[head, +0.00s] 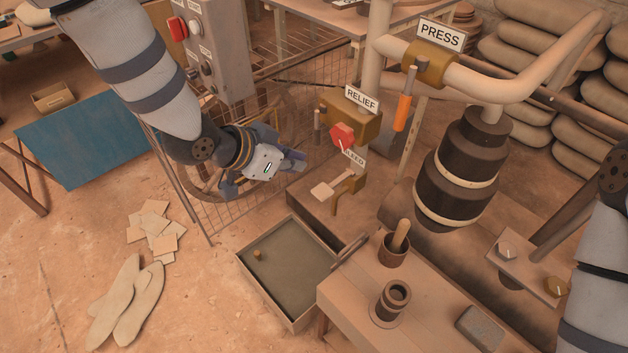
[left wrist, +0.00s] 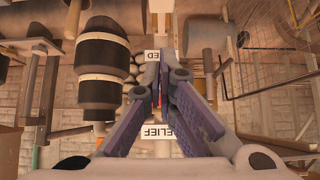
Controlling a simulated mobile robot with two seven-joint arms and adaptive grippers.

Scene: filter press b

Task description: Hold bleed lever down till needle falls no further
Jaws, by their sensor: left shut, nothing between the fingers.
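The bleed lever (head: 325,190) is a pale flat paddle on a brass fitting (head: 348,195), below the partly hidden BLEED sign (head: 353,157). My left gripper (head: 300,160) is shut and empty in the head view, up and left of the paddle and apart from it. In the left wrist view its closed fingers (left wrist: 155,80) partly cover the BLEED sign (left wrist: 152,55) and the RELIEF sign (left wrist: 158,132); I cannot make out the lever there. I cannot make out a gauge needle in either view. My right gripper is outside the frame.
A red knob (head: 342,135) sits on the brass relief block (head: 362,118), right of my left gripper. A wire mesh guard (head: 225,195) stands behind and left of the gripper. A shallow tray (head: 285,262) lies below the lever, and a workbench (head: 345,295) stands at front right.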

